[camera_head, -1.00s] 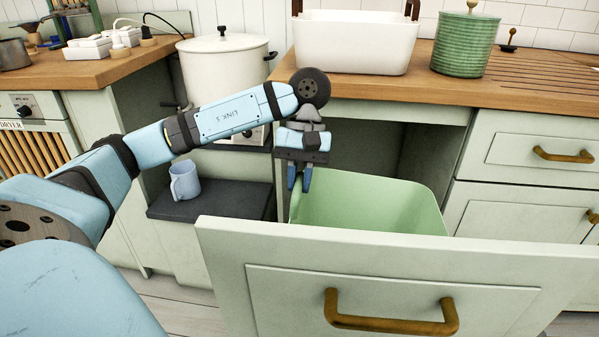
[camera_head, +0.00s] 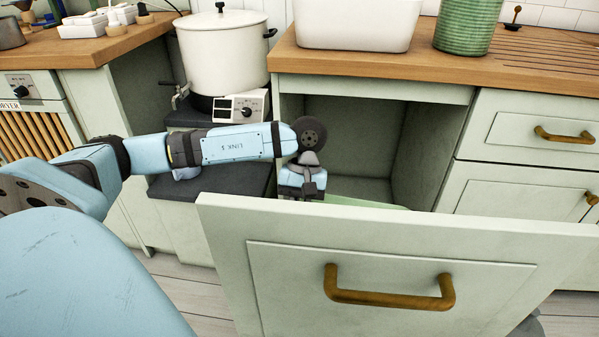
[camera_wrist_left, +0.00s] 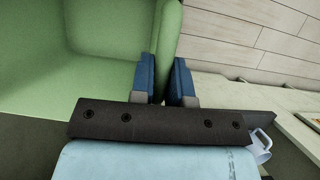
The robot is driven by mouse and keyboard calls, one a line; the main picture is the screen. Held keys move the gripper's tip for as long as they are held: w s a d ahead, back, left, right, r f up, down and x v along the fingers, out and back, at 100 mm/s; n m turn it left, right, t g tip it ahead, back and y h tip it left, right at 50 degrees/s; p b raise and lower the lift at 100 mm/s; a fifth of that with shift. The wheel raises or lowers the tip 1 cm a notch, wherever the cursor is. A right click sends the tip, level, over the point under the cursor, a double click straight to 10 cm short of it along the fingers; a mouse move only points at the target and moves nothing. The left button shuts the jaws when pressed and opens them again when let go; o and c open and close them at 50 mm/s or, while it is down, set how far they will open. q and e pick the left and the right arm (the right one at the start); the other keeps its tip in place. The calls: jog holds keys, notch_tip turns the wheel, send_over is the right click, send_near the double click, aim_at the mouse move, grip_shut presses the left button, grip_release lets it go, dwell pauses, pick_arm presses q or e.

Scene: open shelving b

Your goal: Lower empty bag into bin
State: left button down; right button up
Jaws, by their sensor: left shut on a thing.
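The bag appears as a green open-topped, box-shaped liner (camera_head: 365,204). In the head view only a strip of its rim shows above the drawer front; the left wrist view shows its empty inside (camera_wrist_left: 95,75). My left gripper (camera_head: 302,185) is behind the drawer front's top edge, its fingertips hidden there. In the left wrist view its blue fingers (camera_wrist_left: 168,82) are shut on the bag's side wall near the rim. The bin is hidden behind the drawer front. My right gripper is not in view.
The drawer front (camera_head: 390,230) with a brass handle (camera_head: 390,290) stands pulled out ahead of the open cabinet. A pot (camera_head: 222,52) stands behind my left arm. A light blue mug (camera_wrist_left: 262,148), mostly hidden by that arm in the head view, sits left of the drawer.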

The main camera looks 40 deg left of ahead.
pick_arm(q)
notch_tip(320, 180, down, 9)
jog(key=shift+r, duration=0.15)
dwell(0.4)
